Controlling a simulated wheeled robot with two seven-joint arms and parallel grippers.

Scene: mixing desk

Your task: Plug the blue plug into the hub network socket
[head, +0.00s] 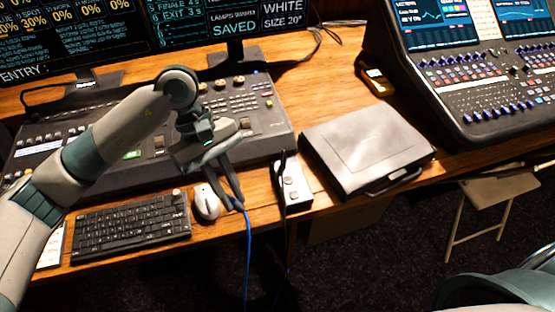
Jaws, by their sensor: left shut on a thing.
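My left gripper (236,198) reaches in from the left over the desk's front edge, with its fingers pointing down. It is shut on the blue plug (238,204), which is mostly hidden between the fingertips. A blue cable (248,250) hangs from the plug past the desk edge. A small pale box (293,186), which looks like the hub, sits at the front edge to the right of the gripper, apart from the plug. A black cable (283,170) runs down at its left side. The hub's sockets are too small to make out. My right gripper is not in view.
A white mouse (206,202) and black keyboard (132,226) lie left of the gripper. A closed grey case (366,147) lies right of the hub. A lighting console (262,125) stands behind, and a mixing desk (480,85) at the right.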

